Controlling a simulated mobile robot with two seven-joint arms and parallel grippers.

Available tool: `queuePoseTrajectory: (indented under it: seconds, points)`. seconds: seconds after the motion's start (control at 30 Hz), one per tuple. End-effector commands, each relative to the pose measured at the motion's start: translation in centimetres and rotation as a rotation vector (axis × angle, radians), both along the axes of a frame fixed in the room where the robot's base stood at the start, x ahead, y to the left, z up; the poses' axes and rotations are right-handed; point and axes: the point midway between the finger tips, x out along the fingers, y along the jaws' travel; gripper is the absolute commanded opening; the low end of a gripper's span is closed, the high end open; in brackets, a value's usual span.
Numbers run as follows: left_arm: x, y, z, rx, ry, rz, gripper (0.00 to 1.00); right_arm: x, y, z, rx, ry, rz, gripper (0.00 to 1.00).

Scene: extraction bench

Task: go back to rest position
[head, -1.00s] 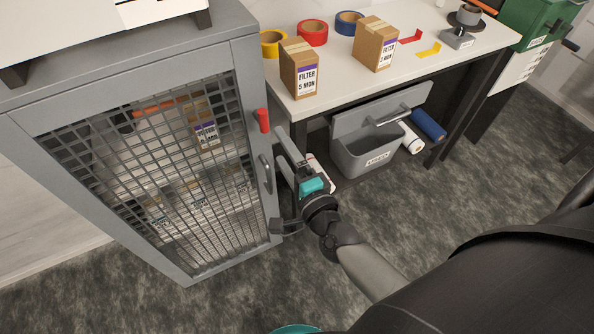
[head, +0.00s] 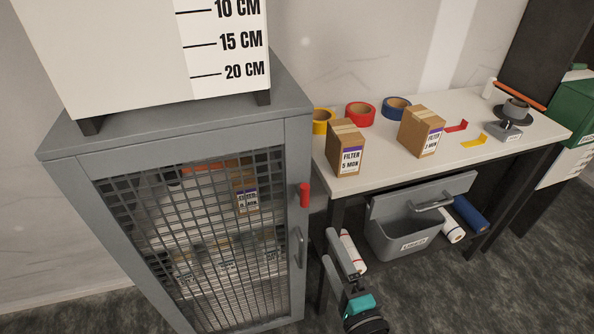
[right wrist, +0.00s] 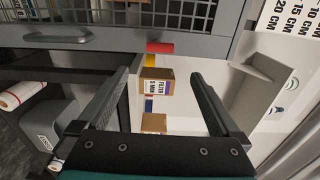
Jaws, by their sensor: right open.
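My right gripper (head: 334,260) is at the lower middle of the head view, to the right of the cabinet's door handle (head: 299,248) and apart from it. Its two fingers are spread with nothing between them; they also show spread in the right wrist view (right wrist: 160,76). The grey cabinet (head: 180,135) has a mesh door that looks shut, with a red latch (head: 304,195) above the handle. Boxes show dimly behind the mesh. My left gripper is not in view.
A white bench (head: 375,172) stands right of the cabinet, with filter boxes (head: 345,148) and tape rolls on it. A grey bin (head: 402,235) and paper rolls (head: 352,250) are beneath it, near my right gripper. A white box (head: 150,60) stands on the cabinet.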

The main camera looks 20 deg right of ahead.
Motion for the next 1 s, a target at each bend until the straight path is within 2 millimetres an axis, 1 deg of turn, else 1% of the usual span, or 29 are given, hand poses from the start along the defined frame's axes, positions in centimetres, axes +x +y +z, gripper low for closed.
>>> queuePoseTrajectory:
  seconds: [0.07,0.13,0.17,0.23,0.27,0.37,0.4,0.47,0.5,0.57,0.6,0.67,0.7,0.77,0.8,0.87,0.9,0.97,1.0]
  points:
    - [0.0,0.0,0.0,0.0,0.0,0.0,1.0,0.0,0.0,0.0,-0.001,0.001,0.0,1.0]
    - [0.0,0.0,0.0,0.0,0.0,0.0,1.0,0.0,0.0,-0.5,-0.015,0.01,0.003,1.0]
    - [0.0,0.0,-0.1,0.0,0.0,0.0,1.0,0.0,0.1,-1.0,-0.031,0.02,0.007,1.0]
    - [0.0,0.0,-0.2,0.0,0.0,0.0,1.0,-0.2,0.3,-3.0,-0.091,0.058,0.022,1.0]
    - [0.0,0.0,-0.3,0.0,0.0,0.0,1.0,-0.3,0.3,-4.2,-0.129,0.079,0.032,1.0]
    - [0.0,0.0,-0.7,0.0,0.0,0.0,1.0,-1.1,0.7,-9.6,-0.293,0.185,0.086,1.0]
    - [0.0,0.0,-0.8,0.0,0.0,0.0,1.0,-1.6,0.8,-12.1,-0.37,0.234,0.117,1.0]
    - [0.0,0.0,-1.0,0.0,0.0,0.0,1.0,-2.7,0.9,-15.9,-0.486,0.309,0.17,1.0]
    - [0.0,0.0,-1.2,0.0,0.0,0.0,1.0,-3.6,0.9,-18.3,-0.56,0.359,0.209,1.0]
    - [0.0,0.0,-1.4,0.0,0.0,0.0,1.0,-5.2,0.9,-21.8,-0.668,0.433,0.273,1.0]
    - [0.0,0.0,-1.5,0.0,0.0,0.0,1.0,-6.4,0.9,-24.1,-0.738,0.481,0.32,1.0]
    - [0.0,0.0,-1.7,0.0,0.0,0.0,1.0,-8.4,0.7,-27.4,-0.839,0.553,0.397,1.0]
    - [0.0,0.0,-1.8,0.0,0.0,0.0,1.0,-9.9,0.6,-29.5,-0.904,0.6,0.453,1.0]
    - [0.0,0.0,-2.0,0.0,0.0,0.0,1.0,-12.3,0.3,-32.4,-0.995,0.668,0.542,1.0]
    - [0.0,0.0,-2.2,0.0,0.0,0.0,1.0,-14.0,0.1,-34.3,-1.054,0.712,0.605,1.0]
    - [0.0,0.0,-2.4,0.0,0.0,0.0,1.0,-16.8,-0.3,-36.8,-1.136,0.776,0.708,1.0]
    - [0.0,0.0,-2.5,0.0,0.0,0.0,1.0,-18.7,-0.6,-38.3,-1.187,0.815,0.778,1.0]
    - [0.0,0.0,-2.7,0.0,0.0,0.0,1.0,-21.5,-0.9,-40.1,-1.255,0.866,0.885,1.0]
    - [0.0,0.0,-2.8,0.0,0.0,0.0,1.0,-23.3,-1.2,-41.1,-1.294,0.895,0.954,1.0]
